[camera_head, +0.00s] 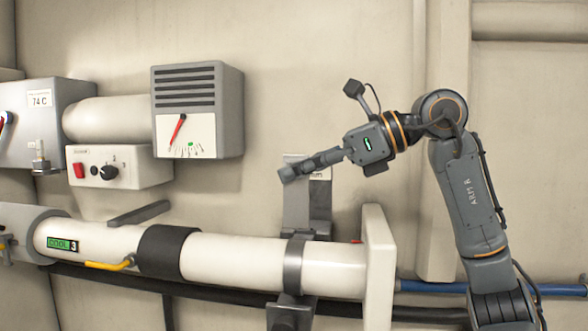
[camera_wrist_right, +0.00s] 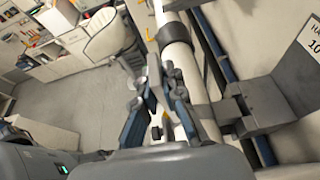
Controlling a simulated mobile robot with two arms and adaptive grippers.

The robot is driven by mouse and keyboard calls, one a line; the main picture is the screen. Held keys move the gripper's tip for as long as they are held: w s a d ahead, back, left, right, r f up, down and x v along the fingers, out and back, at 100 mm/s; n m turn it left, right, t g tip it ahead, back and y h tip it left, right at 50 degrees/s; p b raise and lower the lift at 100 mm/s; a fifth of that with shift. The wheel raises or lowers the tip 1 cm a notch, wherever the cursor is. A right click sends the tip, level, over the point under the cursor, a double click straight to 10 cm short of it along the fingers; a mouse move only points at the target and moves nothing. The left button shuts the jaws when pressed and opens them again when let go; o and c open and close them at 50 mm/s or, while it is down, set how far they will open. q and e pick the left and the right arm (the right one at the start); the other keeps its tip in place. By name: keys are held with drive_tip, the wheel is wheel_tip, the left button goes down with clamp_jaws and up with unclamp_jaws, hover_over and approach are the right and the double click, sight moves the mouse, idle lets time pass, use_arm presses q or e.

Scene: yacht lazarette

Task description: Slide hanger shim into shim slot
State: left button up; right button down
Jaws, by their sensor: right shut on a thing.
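My right gripper (camera_head: 288,172) reaches in from the right, in front of the grey hanger bracket (camera_head: 297,215) and above the white pipe (camera_head: 225,258). In the right wrist view its two blue-grey fingers (camera_wrist_right: 155,100) are closed around a thin grey piece (camera_wrist_right: 159,88), likely the hanger shim, mostly hidden between them. The hanger's grey band (camera_head: 292,265) wraps the pipe below the bracket. The bracket also shows in the right wrist view (camera_wrist_right: 265,103), right of the fingers. I cannot make out the shim slot clearly. My left gripper is not in view.
A pale upright flange (camera_head: 377,265) stands at the pipe's right end. A grey gauge box (camera_head: 198,110) and a white control box (camera_head: 118,165) are on the wall at left. A dark sleeve (camera_head: 163,251) and yellow lever (camera_head: 108,265) are on the pipe.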

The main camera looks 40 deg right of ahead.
drive_tip(key=shift+w, duration=0.3)
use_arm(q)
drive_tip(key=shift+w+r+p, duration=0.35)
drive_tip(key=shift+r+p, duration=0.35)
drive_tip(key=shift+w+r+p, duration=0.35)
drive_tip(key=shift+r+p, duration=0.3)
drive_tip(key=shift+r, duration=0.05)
use_arm(e)
drive_tip(key=w+d+f, duration=0.4)
drive_tip(key=w+d, duration=0.3)
drive_tip(key=d, duration=0.2)
drive_tip(key=shift+w+d+f, duration=0.15)
drive_tip(key=shift+w+d, duration=0.05)
